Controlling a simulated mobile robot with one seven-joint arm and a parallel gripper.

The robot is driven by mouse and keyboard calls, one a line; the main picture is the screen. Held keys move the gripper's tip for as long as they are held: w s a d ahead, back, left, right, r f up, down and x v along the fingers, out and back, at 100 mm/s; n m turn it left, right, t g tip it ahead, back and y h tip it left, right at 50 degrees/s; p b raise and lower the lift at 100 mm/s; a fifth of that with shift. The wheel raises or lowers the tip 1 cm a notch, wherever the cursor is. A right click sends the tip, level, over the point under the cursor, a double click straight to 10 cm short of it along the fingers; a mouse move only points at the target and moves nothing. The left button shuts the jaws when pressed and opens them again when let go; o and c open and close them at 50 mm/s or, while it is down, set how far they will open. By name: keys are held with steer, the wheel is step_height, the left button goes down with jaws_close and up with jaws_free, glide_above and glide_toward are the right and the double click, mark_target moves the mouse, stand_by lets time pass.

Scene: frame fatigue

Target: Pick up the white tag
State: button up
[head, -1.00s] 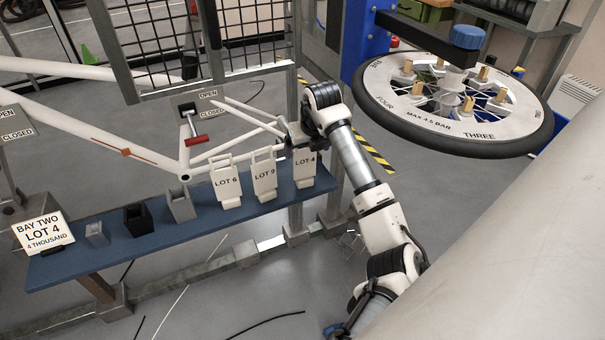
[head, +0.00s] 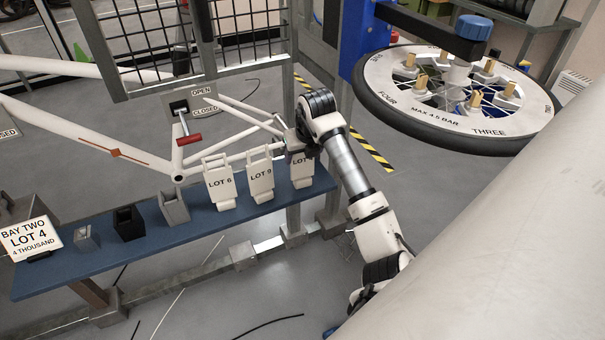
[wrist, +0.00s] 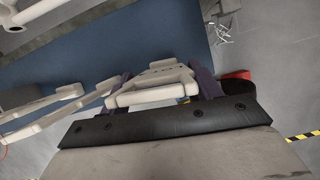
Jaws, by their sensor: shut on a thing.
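Three white tags stand in a row at the right end of the blue shelf (head: 190,232): LOT 6 (head: 221,184), LOT 9 (head: 261,178) and LOT 4 (head: 302,172). My gripper (head: 296,150) is at the top of the LOT 4 tag and hides part of its label. In the wrist view my gripper (wrist: 162,88) has its two dark fingers on either side of the tag's white looped top (wrist: 150,98), shut on it. The tag looks upright and still at the shelf; whether its base touches the shelf is unclear.
A card reading BAY TWO LOT 4 (head: 31,240) stands at the shelf's left end, near grey and black open boxes (head: 128,222). A white bicycle frame (head: 110,150) and a red-handled lever (head: 188,138) are behind. A wheel (head: 455,100) hangs to the right.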

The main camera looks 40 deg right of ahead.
steer(key=s+a+r+b, duration=0.1)
steer(key=s+a+b, duration=0.1)
steer(key=s, duration=0.6)
steer(key=s+a+r+b, duration=0.1)
steer(key=s+a, duration=0.3)
steer(key=s, duration=0.5)
steer(key=shift+r+b, duration=0.4)
steer(key=shift+r, duration=0.35)
steer(key=o, duration=0.8)
steer(key=shift+d, duration=0.1)
steer(key=shift+c, duration=1.3)
